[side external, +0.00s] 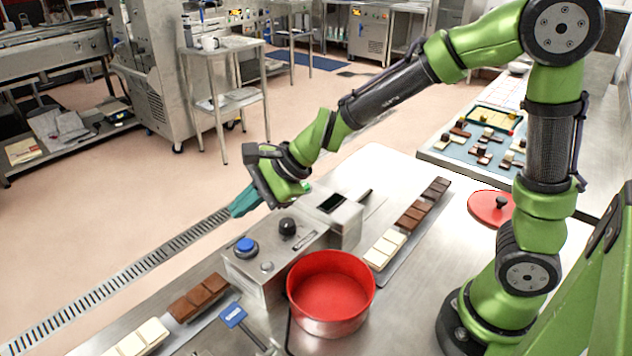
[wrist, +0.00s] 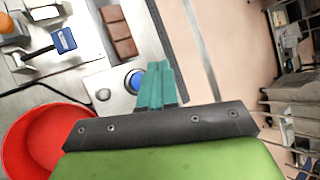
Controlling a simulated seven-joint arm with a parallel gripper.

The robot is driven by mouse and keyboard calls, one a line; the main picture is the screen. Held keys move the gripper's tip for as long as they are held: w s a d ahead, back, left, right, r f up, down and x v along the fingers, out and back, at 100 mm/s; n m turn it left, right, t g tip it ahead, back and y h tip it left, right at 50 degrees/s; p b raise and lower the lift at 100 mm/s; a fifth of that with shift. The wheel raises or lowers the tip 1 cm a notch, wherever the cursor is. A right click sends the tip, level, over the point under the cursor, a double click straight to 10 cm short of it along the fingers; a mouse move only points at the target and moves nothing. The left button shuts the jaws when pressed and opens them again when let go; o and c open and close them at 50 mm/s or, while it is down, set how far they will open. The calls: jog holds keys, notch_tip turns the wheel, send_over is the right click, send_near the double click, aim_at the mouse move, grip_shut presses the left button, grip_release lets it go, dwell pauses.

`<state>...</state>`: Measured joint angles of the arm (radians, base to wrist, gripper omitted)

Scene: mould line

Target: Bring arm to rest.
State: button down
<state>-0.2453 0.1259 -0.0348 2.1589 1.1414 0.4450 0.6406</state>
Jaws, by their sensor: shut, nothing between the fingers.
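My green arm reaches left over the steel bench, and my gripper (side external: 240,207) hangs in the air by the far edge of the bench, beside the grey control box (side external: 262,275). Its teal fingers are together with nothing between them. In the wrist view my gripper (wrist: 156,80) shows its fingers side by side, close to the blue button (wrist: 135,81) in that picture. The blue button (side external: 246,245) and a black knob (side external: 288,227) sit on top of the box.
An empty red pot (side external: 331,290) stands in front of the box. Chocolate bars lie on strips left (side external: 198,297) and right (side external: 413,217). A red lid (side external: 491,207) lies near my base. Open floor lies beyond the bench.

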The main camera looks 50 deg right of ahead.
jog(key=shift+s+a, duration=0.1)
jog(key=s+d+r+n+h, duration=0.2)
jog(key=s+d+n, duration=0.4)
jog(key=s, duration=0.3)
jog(key=s+d+r+n+h, duration=0.2)
jog(key=s+d+r+n, duration=0.3)
jog(key=s+d+n, duration=0.2)
jog(key=shift+s+r+n, duration=0.3)
jog(key=shift+s+n, duration=0.5)
jog(key=shift+s, duration=0.3)
